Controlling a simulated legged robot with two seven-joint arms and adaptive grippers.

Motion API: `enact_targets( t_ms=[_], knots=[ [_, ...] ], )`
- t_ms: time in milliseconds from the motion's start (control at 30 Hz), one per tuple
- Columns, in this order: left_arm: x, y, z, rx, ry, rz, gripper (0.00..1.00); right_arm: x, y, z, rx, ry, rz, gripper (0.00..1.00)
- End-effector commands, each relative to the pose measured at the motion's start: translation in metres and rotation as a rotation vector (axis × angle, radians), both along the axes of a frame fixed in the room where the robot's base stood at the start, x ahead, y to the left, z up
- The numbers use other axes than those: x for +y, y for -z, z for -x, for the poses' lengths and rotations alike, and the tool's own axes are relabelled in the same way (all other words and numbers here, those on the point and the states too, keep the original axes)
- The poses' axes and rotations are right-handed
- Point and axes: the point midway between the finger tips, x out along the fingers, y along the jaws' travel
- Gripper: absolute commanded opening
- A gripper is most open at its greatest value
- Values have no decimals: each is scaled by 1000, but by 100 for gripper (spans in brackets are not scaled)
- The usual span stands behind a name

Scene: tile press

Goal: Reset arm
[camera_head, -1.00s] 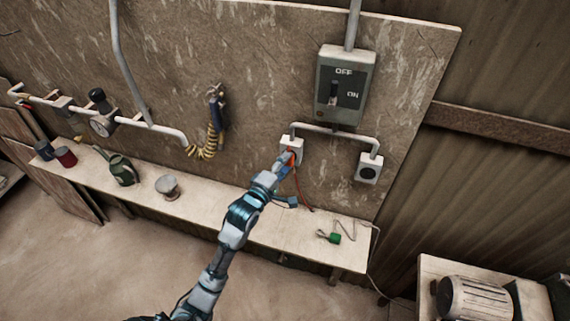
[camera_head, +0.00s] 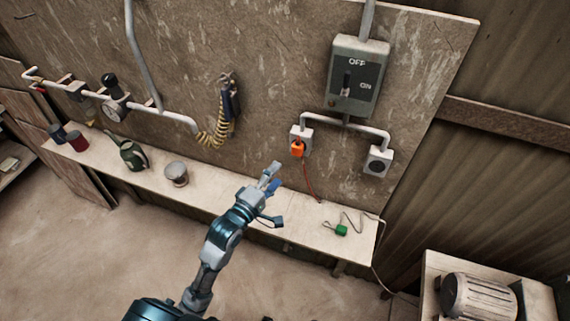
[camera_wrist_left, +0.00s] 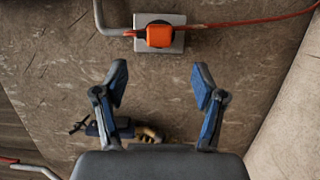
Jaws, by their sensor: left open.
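My left gripper (camera_head: 273,180) is open and empty, held over the narrow wall bench in the head view. Its two blue-padded fingers stand wide apart in the left wrist view (camera_wrist_left: 160,88), with bare board between them. My left arm (camera_head: 222,238) comes up from the bottom, bent forward. An orange plug (camera_head: 297,148) sits in the left wall socket (camera_head: 305,134), apart from the gripper. The plug also shows beyond the fingertips in the left wrist view (camera_wrist_left: 159,36). My right gripper is not in view.
A switch box (camera_head: 357,78) and a second socket (camera_head: 377,161) are on the wall. A motor (camera_head: 478,296) stands lower right.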

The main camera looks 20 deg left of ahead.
Motion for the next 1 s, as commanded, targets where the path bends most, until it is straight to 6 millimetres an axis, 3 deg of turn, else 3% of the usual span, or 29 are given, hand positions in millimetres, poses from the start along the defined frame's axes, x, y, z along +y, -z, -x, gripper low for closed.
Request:
enact_targets(
  t_ms=[200, 767, 867, 967, 1000],
  knots=[
    [5, 0, 16, 0, 1, 1, 70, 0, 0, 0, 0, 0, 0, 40],
    [5, 2, 17, 4, 0, -7, 70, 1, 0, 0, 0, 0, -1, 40],
    [4, 22, 21, 47, -4, -99, 70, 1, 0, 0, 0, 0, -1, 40],
    [3, 71, 37, 157, 12, -337, 70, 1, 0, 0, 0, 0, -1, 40],
    [3, 98, 48, 217, 35, -466, 70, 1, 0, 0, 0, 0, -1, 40]
  ],
)
